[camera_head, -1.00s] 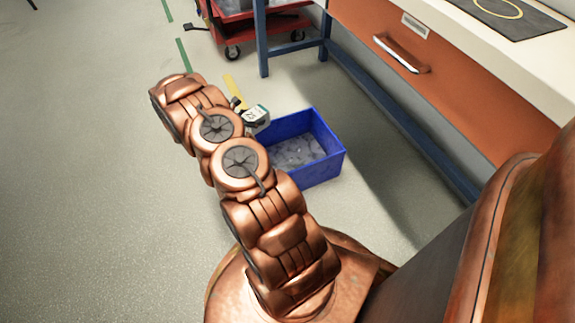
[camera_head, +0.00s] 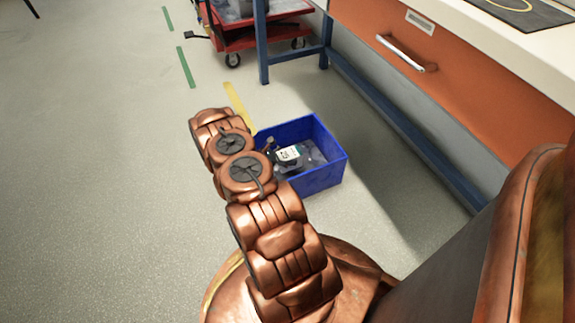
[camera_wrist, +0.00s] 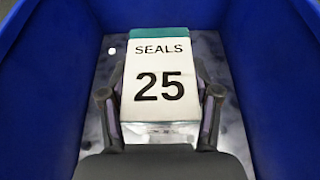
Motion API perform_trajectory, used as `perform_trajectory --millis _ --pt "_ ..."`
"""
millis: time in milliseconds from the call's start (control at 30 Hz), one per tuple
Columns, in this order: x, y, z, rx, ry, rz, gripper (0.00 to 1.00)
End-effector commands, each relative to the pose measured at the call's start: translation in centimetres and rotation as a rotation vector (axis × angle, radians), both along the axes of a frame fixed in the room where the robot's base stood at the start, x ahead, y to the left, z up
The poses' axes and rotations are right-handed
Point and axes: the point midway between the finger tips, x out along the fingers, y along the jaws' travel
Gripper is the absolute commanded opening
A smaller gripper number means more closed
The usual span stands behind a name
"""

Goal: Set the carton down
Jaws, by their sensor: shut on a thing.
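The carton (camera_wrist: 161,82) has a white label reading "SEALS 25" and a teal end. In the wrist view my gripper (camera_wrist: 160,105) is shut on it, one finger on each side. The blue bin (camera_wrist: 258,70) has its walls to the left and right of the carton, and its grey speckled floor shows around it. In the head view the carton (camera_head: 290,153) is within the outline of the blue bin (camera_head: 322,178), near its left side. I cannot tell whether the carton touches the bin's floor.
The bin stands on the grey floor beside a blue-legged workbench with an orange drawer (camera_head: 390,50). A red cart (camera_head: 262,36) is at the back. Yellow tape (camera_head: 237,105) and green tape (camera_head: 185,68) mark the floor. Open floor (camera_head: 90,170) lies to the left.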

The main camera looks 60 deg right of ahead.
Motion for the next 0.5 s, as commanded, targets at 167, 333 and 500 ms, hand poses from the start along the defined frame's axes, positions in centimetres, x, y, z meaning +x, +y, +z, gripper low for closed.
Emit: perform_trajectory --millis 167,333,500 --pt "0.1 0.0 -1.9 -0.001 -0.001 0.001 0.23" --pt "0.0 0.0 -3.8 0.001 0.001 0.000 0.23" --pt "0.0 0.0 -3.6 0.000 0.000 0.001 0.23"
